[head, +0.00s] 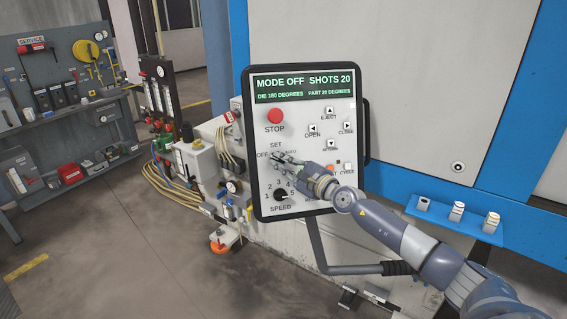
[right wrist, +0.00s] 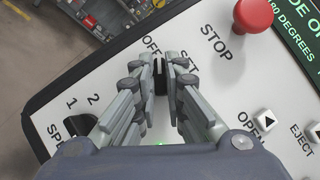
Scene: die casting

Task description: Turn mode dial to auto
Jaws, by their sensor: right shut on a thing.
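The control panel (head: 342,215) is a white plate in a black frame. Its green display (head: 305,84) reads MODE OFF, SHOTS 20. The mode dial (right wrist: 160,78) is a black knob, with the printed word OFF just beyond it and SET to its right in the right wrist view. My right gripper (head: 279,157) reaches in from the right, its fingertips (right wrist: 161,73) closed on both sides of the knob. In the head view the fingers cover most of the dial, and the AUTO label beside it is partly hidden. My left gripper is out of view.
The red STOP button (head: 275,116) sits above the dial, and the black speed dial (head: 280,195) below it. Arrow buttons (head: 331,143) lie to the right. A blue shelf (head: 455,225) with small cups is at the right. Hoses and valves stand left of the panel.

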